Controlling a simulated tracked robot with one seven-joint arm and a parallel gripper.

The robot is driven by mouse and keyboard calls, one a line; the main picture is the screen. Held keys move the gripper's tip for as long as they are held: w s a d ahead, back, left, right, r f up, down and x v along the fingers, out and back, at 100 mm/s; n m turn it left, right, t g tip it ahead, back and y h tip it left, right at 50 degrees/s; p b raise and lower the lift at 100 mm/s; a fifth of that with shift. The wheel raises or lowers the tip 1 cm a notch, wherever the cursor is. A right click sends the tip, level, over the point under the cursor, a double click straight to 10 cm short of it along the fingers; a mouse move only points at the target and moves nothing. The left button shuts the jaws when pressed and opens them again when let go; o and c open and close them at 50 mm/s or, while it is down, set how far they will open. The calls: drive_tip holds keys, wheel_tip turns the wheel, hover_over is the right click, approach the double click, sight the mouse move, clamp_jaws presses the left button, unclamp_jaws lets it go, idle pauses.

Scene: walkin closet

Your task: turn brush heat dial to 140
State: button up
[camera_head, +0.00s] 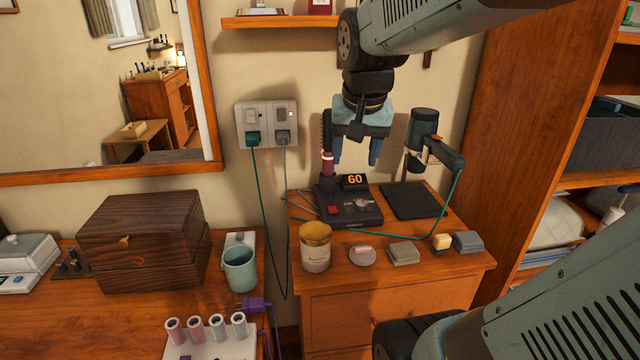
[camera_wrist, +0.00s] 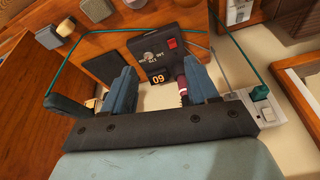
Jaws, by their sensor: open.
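The black brush heater base (camera_head: 350,216) sits on the small wooden cabinet, with a small metallic dial (camera_head: 360,203) on its top. Its display (camera_head: 355,180) reads 60. A red switch (camera_head: 333,210) is left of the dial. The brush (camera_head: 327,157), with a maroon band, stands upright at the base's back left. My gripper (camera_head: 357,160) is open and empty, pointing down above and behind the base, apart from the dial. In the wrist view, the dial (camera_wrist: 150,57) shows beyond the fingers (camera_wrist: 162,70); its exact pointer angle is too small to read.
A black pad (camera_head: 413,202) and an upright dryer (camera_head: 424,130) stand right of the base. A jar (camera_head: 315,250) and several small items line the cabinet's front. A green cord (camera_head: 440,225) crosses from the dryer. A wall outlet (camera_head: 267,125) is behind left.

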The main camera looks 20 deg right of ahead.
drive_tip(key=w+d+f+m+g, duration=0.2)
drive_tip(key=w+d+f+m, duration=0.15)
drive_tip(key=w, duration=0.45)
drive_tip(key=m+g+y, duration=0.1)
drive_tip(key=m+g, duration=0.1)
drive_tip(key=m, duration=0.3)
hover_over(362, 202)
wheel_tip(362, 202, down, 5)
wheel_tip(362, 202, down, 13)
drive_tip(key=shift+r, duration=0.15)
drive_tip(key=c, duration=1)
drive_tip(key=shift+d, duration=0.1)
drive_tip(key=shift+c, duration=0.2)
